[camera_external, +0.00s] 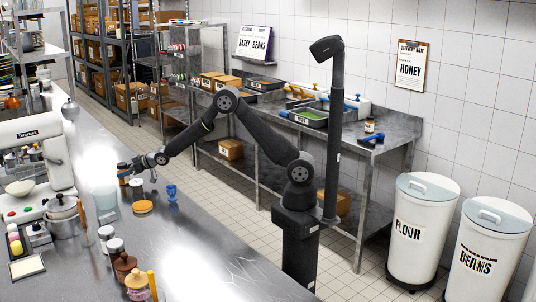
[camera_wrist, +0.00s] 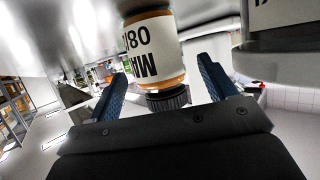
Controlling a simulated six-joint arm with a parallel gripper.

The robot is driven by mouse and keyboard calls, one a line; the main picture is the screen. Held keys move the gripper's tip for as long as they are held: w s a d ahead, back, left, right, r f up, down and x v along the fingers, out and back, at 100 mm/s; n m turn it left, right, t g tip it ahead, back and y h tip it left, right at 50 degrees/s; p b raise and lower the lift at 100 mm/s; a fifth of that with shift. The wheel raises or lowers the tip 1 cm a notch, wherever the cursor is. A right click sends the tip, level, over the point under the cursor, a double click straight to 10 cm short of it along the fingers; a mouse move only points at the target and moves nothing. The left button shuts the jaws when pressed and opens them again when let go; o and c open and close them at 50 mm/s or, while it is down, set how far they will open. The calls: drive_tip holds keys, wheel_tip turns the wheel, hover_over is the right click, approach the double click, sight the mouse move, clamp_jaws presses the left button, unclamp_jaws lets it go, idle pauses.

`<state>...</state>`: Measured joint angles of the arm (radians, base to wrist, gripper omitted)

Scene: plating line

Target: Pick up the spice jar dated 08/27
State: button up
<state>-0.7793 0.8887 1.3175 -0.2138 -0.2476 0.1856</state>
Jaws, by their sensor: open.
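In the wrist view a jar (camera_wrist: 152,45) with orange-brown contents, a white label and a black ribbed lid appears upside down. In the external view my gripper (camera_external: 150,173) is low over the steel counter, beside a dark-lidded orange jar (camera_external: 123,172). Another small jar (camera_external: 137,189) stands just in front; the dates are too small to read there.
An orange-topped round container (camera_external: 142,207) and a blue cup (camera_external: 172,192) stand near my gripper. Several jars (camera_external: 115,247) stand nearer the camera. A white mixer (camera_external: 30,150) and a pot (camera_external: 62,220) are at left. The counter's right side is clear.

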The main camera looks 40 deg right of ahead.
drive_tip(key=shift+x, duration=1.1)
drive_tip(key=c, duration=1.2)
drive_tip(key=shift+r, duration=0.1)
